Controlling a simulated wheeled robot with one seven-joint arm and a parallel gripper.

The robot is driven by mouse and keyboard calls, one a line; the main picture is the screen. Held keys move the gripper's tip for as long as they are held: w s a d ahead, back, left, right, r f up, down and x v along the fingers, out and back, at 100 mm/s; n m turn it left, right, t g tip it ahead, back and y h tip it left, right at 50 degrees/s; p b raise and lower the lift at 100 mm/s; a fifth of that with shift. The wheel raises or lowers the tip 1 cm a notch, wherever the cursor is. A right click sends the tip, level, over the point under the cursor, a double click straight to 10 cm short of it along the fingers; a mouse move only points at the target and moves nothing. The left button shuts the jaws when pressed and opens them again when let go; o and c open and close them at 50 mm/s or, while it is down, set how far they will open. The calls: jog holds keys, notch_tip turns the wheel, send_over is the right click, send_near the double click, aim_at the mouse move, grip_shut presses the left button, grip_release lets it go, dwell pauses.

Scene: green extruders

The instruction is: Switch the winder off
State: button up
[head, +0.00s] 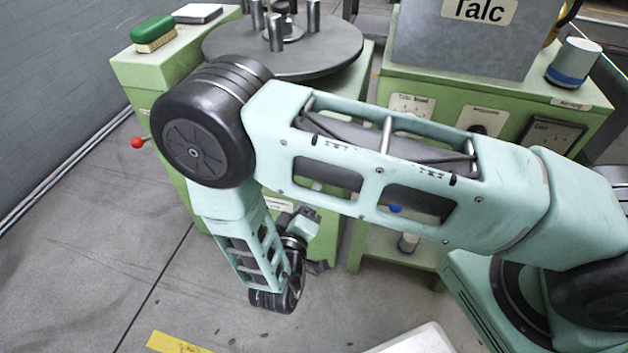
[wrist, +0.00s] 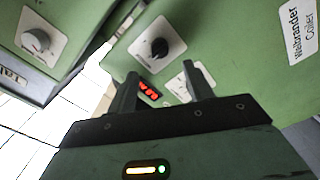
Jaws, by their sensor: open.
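The winder is a green cabinet (head: 180,70) with a large grey turntable (head: 310,55) on top, at upper left in the head view. On that front are a black knob (wrist: 159,48) on a white plate, a lit red display (wrist: 148,90), and another white plate (wrist: 178,88) partly hidden by my right finger. My gripper (wrist: 160,82) is open, its fingers pointing at this panel with nothing visible between them. Whether they touch the panel I cannot tell.
A second green cabinet stands alongside, bearing a grey bin (head: 465,45) labelled "Talc" and a blue-banded cup (head: 573,62). Its grey knob (wrist: 36,41) shows in the wrist view. A red ball lever (head: 137,142) sticks out left of the winder. The floor (head: 100,260) at left is clear.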

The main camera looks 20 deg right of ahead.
jog(key=v, duration=0.8)
jog(key=shift+s, duration=0.15)
jog(key=shift+a, duration=0.15)
jog(key=w+a+r+m+g+y, duration=0.2)
jog(key=w+a+r+g+y, duration=0.35)
jog(key=a+y, duration=0.55)
jog(key=s+a+r+n+g+y, duration=0.2)
jog(key=s+r+g+y, duration=0.2)
jog(key=r, duration=0.5)
jog(key=s+d+r+n+g+h+p, duration=0.1)
jog(key=s+d+r+g+h, duration=0.15)
jog(key=s+d+r, duration=0.4)
jog(key=s+d+r+n+g+h, duration=0.25)
jog(key=s+d, duration=0.45)
jog(key=d, duration=0.4)
notch_tip(320, 180, up, 16)
jog(key=y+p, duration=0.1)
jog(key=p, duration=1.4)
jog(key=shift+s+m+p, duration=0.15)
jog(key=shift+m+p, duration=0.2)
jog(key=shift+m, duration=0.1)
jog(key=shift+a+f, duration=0.15)
jog(key=shift+a, duration=0.05)
